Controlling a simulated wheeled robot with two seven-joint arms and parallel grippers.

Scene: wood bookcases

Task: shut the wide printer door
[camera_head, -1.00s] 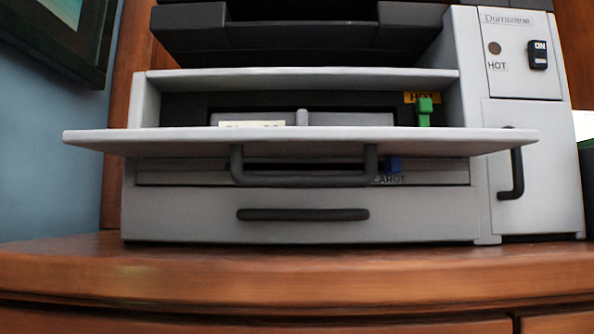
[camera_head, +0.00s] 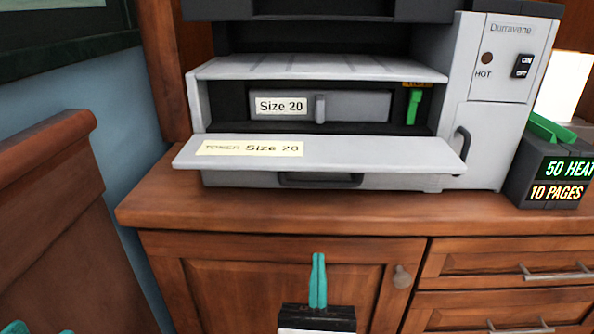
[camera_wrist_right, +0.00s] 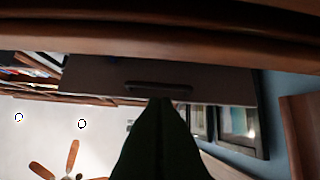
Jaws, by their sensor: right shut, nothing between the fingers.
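The wide printer door (camera_head: 370,155) is folded down and open, sticking out toward me from the grey printer. It carries a toner label reading Size 20, and its dark handle (camera_head: 320,180) hangs below the front edge. My right gripper (camera_head: 318,258) is shut and empty, its teal fingers pointing up, below the door and in front of the cabinet. In the right wrist view the dark fingers (camera_wrist_right: 165,102) overlap a grey panel (camera_wrist_right: 95,80) with a dark handle, apparently the door from below. Teal tips of my left gripper (camera_head: 30,328) are cut off at the bottom left.
The printer stands on a wooden cabinet top (camera_head: 390,212). Inside its opening are a Size 20 drawer (camera_head: 350,106) and a green lever (camera_head: 414,107). A dark box (camera_head: 555,182) with a green top stands at right. A wooden piece (camera_head: 50,220) rises at left.

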